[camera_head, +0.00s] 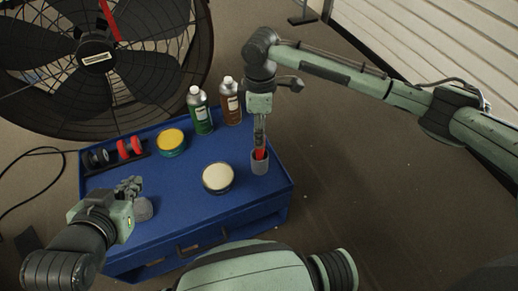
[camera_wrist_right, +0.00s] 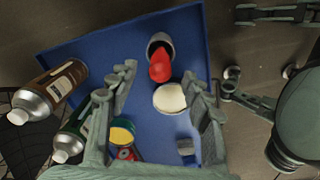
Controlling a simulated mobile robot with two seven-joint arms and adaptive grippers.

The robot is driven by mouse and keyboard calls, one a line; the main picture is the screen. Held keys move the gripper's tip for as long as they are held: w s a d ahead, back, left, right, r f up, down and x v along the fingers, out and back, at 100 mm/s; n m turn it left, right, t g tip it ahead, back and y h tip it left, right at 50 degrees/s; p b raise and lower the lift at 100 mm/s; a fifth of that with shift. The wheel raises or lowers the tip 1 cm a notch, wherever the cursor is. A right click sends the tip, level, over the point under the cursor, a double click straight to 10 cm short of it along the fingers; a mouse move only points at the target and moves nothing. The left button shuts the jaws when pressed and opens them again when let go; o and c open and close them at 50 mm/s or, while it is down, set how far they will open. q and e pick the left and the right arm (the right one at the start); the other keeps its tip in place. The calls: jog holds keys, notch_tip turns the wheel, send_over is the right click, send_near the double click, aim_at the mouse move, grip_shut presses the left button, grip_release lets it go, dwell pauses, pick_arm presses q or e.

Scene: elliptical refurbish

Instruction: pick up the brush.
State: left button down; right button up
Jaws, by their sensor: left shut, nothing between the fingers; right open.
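A grey cup (camera_head: 260,166) stands near the right edge of the blue cart top, with a red piece (camera_head: 259,154) sticking up from it; this looks like the brush's handle, its lower part hidden in the cup. My right gripper (camera_head: 260,135) points down just above it. In the right wrist view the gripper's fingers are open and apart, with the red piece (camera_wrist_right: 160,68) and the cup's dark mouth (camera_wrist_right: 158,45) seen between them, unheld. My left gripper (camera_head: 131,186) is shut and empty over the cart's left part, beside a grey lump (camera_head: 142,209).
On the blue cart (camera_head: 104,200) stand a cream-topped can (camera_head: 217,177), a yellow-topped can (camera_head: 171,141), a green bottle (camera_head: 200,112) and a brown bottle (camera_head: 230,103). A rack with red and black rolls (camera_head: 128,147) lies at left. A large fan (camera_head: 95,58) stands behind.

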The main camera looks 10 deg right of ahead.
aim_at(260, 153)
notch_tip(260, 153, down, 5)
jog(key=shift+r+b, duration=0.1)
jog(key=shift+b, duration=0.35)
pick_arm(q)
jog(key=d+r+t, duration=0.1)
jog(key=w+d+r+h, duration=0.1)
jog(key=w+d+r+t, duration=0.1)
jog(key=r, duration=0.1)
jog(key=shift+w+d+t, duration=0.25)
jog(key=shift+t, duration=0.05)
pick_arm(e)
jog(key=shift+c, duration=0.2)
